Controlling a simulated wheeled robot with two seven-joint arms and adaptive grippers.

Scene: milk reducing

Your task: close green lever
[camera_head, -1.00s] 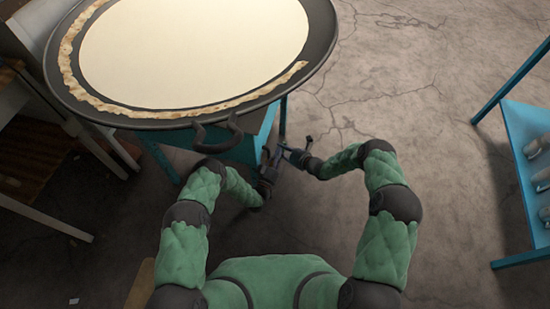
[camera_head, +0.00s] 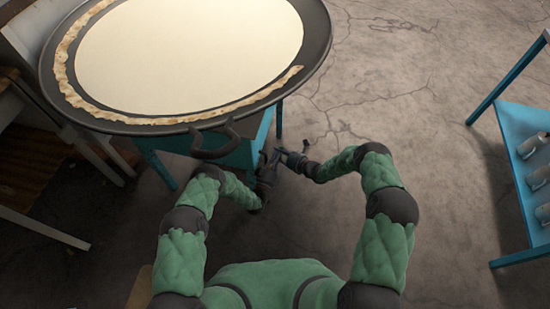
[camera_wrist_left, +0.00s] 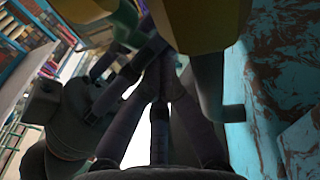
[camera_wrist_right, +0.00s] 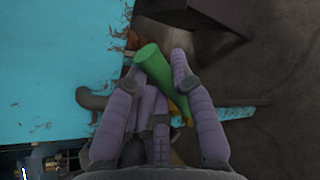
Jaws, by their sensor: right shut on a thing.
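The green lever (camera_wrist_right: 155,66) shows in the right wrist view between the fingers of my right gripper (camera_wrist_right: 154,76), which is shut on it. The lever lies tilted, beside a blue panel. In the head view my right gripper (camera_head: 282,154) is small and dark beside the blue stand, and the lever cannot be made out there. My left gripper (camera_head: 268,162) is close beside the right one, low by the stand. In the left wrist view its fingers (camera_wrist_left: 160,75) reach up under yellow parts; dark shapes overlap them, so I cannot tell whether they are open or shut.
A large black pan (camera_head: 318,62) with a pale round sheet sits above the blue stand (camera_head: 240,152), its looped handle (camera_head: 215,145) over my left forearm. A yellow part (camera_wrist_left: 205,20) hangs close above my left gripper. A blue shelf (camera_head: 520,150) stands at right; floor between is clear.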

